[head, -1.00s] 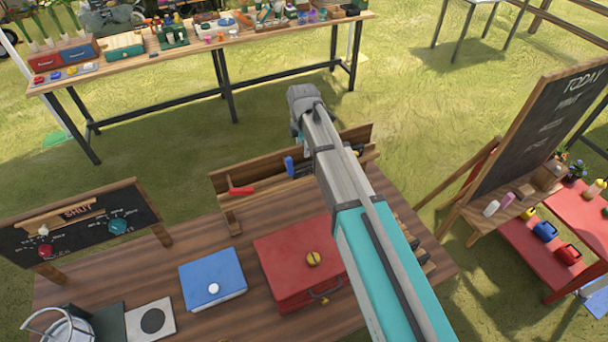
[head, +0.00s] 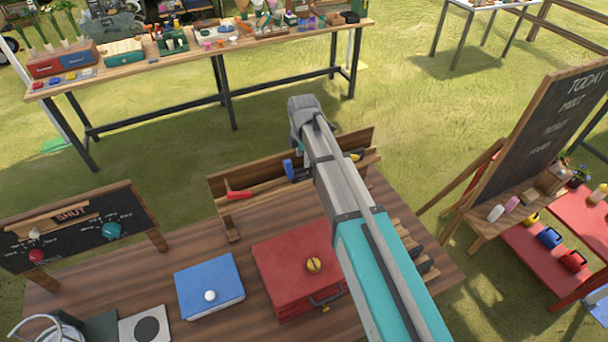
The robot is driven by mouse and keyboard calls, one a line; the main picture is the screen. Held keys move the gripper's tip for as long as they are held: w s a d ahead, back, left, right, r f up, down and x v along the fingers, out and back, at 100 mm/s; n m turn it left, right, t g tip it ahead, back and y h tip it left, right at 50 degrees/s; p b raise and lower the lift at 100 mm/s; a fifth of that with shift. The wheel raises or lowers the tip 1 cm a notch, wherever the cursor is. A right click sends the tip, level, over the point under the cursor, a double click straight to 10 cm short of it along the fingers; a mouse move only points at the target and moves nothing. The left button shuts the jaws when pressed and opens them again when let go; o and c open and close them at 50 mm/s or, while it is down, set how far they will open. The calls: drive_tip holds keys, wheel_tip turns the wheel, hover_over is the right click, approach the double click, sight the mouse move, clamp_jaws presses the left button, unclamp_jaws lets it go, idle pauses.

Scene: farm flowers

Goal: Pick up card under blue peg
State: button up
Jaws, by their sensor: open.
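I cannot make out a card under a blue peg. A small blue upright piece (head: 289,169) stands at the wooden rack (head: 220,187) behind the table; I cannot tell if it is a peg. The small blackboard (head: 75,244) marked "SHUT" at the left carries a teal round piece (head: 111,231), a red one (head: 37,256) and a pale one (head: 34,233). My arm crosses from the lower right to a grey joint above the rack. My gripper's fingers are hidden behind the arm.
A blue box (head: 208,278) and a red case (head: 290,262) lie on the wooden table (head: 95,284). A red-handled tool (head: 239,195) lies on the rack. A large chalkboard (head: 540,137) stands at the right. Grass separates the table from the long back bench (head: 130,83).

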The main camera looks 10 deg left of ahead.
sight(304, 169)
drive_tip(key=shift+s+d+f+b, duration=0.1)
drive_tip(key=shift+f+b, duration=1.15)
drive_tip(key=shift+f, duration=0.05)
drive_tip(key=shift+d+f+b, duration=0.1)
drive_tip(key=shift+f+b, duration=1.15)
drive_tip(key=shift+c, duration=0.3)
clamp_jaws()
